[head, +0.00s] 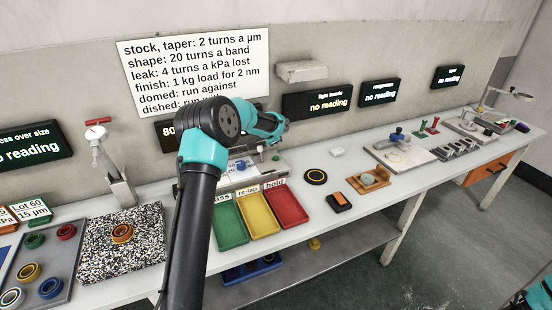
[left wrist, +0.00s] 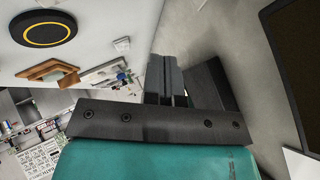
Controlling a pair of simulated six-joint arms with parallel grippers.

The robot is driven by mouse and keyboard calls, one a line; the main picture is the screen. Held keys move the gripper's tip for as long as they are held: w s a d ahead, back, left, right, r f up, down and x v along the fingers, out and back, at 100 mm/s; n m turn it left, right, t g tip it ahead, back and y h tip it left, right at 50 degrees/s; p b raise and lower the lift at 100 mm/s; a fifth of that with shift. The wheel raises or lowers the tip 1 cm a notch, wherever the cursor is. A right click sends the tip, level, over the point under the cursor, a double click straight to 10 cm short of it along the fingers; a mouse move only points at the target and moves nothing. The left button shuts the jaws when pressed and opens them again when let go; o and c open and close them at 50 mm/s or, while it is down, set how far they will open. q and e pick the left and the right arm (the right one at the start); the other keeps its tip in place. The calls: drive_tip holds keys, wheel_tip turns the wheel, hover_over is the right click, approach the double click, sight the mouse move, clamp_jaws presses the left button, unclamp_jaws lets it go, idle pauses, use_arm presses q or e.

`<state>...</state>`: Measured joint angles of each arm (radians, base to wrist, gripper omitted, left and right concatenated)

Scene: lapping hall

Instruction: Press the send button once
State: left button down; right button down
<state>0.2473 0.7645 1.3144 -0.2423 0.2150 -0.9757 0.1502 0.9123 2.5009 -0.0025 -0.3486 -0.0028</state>
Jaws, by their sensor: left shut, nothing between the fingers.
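No part in view carries a readable "send" label, so I cannot tell which is the send button. A round black disc with a yellow ring (head: 316,177) lies flat on the bench right of the coloured trays; it also shows at the top left of the left wrist view (left wrist: 42,30). A small black block with an orange top (head: 339,201) sits in front of it. A small white block (head: 337,152) lies behind it. My left gripper (left wrist: 165,68) is shut and empty, above the back of the bench near the wall.
A wooden holder (head: 370,180) and a grey plate (head: 399,157) are further right. Dark displays (head: 318,103) line the wall. Bare bench surrounds the disc.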

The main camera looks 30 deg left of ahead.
sight(277, 158)
use_arm(q)
drive_tip(key=shift+f, duration=3.35)
drive_tip(key=shift+f, duration=0.1)
drive_tip(key=shift+f, duration=0.3)
drive_tip(key=shift+f, duration=0.55)
idle(0.5)
drive_tip(key=shift+r, duration=0.95)
drive_tip(key=shift+r, duration=0.15)
drive_tip(key=shift+r, duration=2.4)
